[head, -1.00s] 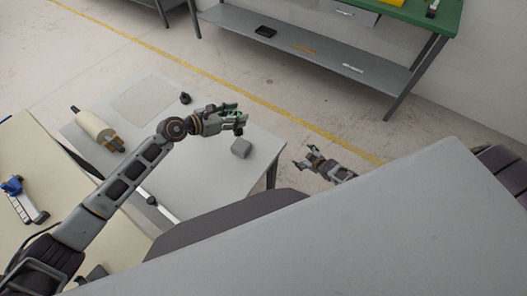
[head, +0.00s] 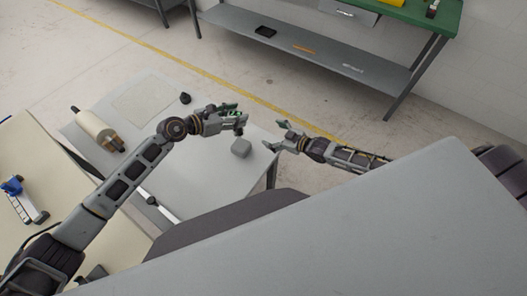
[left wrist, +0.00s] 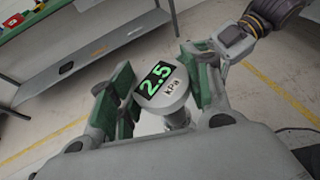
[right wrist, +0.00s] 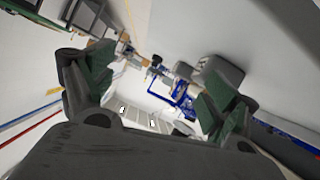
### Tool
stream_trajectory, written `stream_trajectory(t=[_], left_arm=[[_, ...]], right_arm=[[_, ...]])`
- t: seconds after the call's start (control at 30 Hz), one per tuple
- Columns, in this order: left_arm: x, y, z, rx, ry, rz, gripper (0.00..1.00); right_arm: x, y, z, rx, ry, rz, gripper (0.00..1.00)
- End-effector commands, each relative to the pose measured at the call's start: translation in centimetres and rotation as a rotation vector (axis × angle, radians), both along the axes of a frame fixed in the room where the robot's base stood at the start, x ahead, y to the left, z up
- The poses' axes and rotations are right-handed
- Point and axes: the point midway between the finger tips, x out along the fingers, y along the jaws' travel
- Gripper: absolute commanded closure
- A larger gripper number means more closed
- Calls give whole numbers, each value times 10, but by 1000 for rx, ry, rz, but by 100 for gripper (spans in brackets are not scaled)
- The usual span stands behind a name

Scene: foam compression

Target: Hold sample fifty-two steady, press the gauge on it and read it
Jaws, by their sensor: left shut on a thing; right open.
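My left gripper (head: 238,119) is shut on the gauge, above the grey table (head: 205,180). In the left wrist view the round grey gauge (left wrist: 172,104) sits between the green finger pads, and its display reads 2.5 kPa in green. In the head view the gauge is mostly hidden by the fingers. A small grey block (head: 241,148), perhaps sample fifty-two, lies near the table's right edge, just below my left gripper in the picture; no number is readable. My right gripper (head: 276,136) is open and empty, just right of the block, fingers pointing towards it.
A cream cylinder (head: 95,127), a pale mat (head: 143,102) and a small black object (head: 185,98) lie on the table. A blue and white device (head: 20,198) is on the cream bench at left. A shelved green-topped bench (head: 310,50) stands behind, across clear floor.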

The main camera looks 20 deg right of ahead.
Motion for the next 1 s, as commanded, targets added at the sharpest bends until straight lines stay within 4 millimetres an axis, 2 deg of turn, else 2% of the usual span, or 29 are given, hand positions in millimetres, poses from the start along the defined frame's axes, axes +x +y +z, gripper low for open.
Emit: stream_trajectory(t=[0.03, 0.13, 0.33, 0.53, 1.0], left_arm=[[0, 0, 1, -2, -1, 0, 90], [0, 0, 1, -2, -1, 0, 90], [0, 0, 1, -2, -2, 1, 90], [0, 0, 1, -2, -2, 1, 90], [0, 0, 1, -2, -2, 1, 90]], right_arm=[[-11, 14, 0, 32, 19, 16, 12], [-30, 38, 0, 94, 59, 38, 12], [-56, 66, 2, 172, 113, 66, 12], [-63, 74, 3, 194, 129, 72, 12], [-60, 75, 1, 193, 128, 70, 12]])
